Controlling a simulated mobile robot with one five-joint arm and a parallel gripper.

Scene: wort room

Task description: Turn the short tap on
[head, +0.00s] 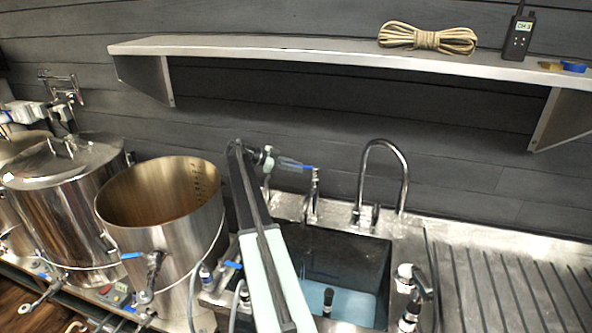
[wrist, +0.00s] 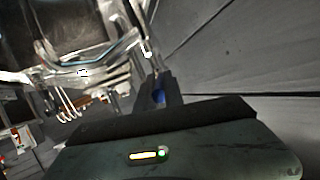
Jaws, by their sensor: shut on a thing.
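The short tap (head: 315,195) is a slim metal post at the back left edge of the sink, with a blue lever (head: 309,168) at its top. My gripper (head: 293,163) reaches it from the left, at the height of the lever. In the wrist view my gripper (wrist: 157,88) is shut, with a blue piece (wrist: 159,90) between its jaws, which looks like the lever. The jaws hide part of the lever, and its exact angle is hard to tell.
A tall curved tap (head: 384,145) stands right of the short tap. The sink (head: 350,250) lies in front, with a ribbed drainboard (head: 510,290) to the right. An open steel pot (head: 165,210) stands left. A shelf (head: 320,55) hangs above.

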